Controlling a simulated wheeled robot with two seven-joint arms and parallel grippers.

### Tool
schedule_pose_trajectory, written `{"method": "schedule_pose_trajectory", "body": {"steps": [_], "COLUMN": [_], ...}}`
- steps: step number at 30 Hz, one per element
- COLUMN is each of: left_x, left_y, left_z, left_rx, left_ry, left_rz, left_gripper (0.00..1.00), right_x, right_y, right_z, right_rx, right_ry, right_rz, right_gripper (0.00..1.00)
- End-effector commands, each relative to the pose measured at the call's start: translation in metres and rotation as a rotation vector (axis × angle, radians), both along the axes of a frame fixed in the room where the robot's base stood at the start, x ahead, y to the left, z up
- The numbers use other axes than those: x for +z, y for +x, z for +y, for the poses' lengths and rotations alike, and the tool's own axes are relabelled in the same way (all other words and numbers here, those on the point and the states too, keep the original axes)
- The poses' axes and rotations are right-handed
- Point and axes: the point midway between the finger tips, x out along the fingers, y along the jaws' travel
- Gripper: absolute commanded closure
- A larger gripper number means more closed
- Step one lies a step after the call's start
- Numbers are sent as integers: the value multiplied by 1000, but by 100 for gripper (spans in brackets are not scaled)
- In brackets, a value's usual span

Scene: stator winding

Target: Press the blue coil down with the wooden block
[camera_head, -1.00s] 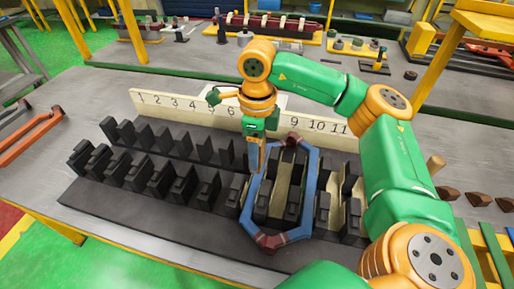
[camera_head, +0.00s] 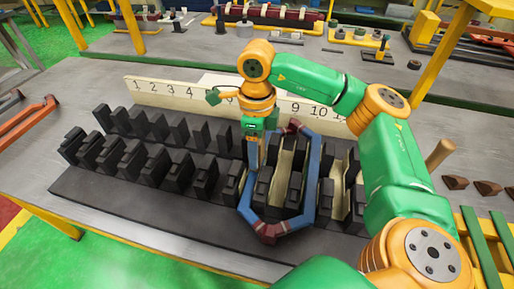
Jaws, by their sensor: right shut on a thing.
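The blue coil (camera_head: 313,168) is a long hexagonal loop with dark red wrapped ends. It lies around several black teeth on the right part of the dark slotted stator (camera_head: 130,215). My right gripper (camera_head: 253,132) points down above the coil's left side, near the far row of teeth. It is shut on the wooden block (camera_head: 254,152), a small light-brown piece of which only the lower part shows. The block's lower end is at or just above the coil's left leg; I cannot tell whether they touch. My left gripper is not in view.
A numbered board (camera_head: 160,92) stands behind the teeth, partly hidden by my right arm. Pale strips (camera_head: 283,165) stand in slots inside and right of the coil. A wooden-handled tool (camera_head: 440,153) and brown wedges (camera_head: 487,188) lie at the right. The table's left side is mostly clear.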

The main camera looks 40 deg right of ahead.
Motion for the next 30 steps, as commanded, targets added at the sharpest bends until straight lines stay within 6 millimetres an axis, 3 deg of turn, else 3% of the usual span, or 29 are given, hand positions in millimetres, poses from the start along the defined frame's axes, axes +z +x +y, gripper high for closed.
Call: {"method": "schedule_pose_trajectory", "body": {"steps": [30], "left_x": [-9], "left_y": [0], "left_z": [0], "left_rx": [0], "left_ry": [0], "left_rz": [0], "left_gripper": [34], "right_x": [-11], "right_y": [0], "right_z": [0], "right_rx": [0], "right_ry": [0], "right_rz": [1], "right_gripper": [100]}}
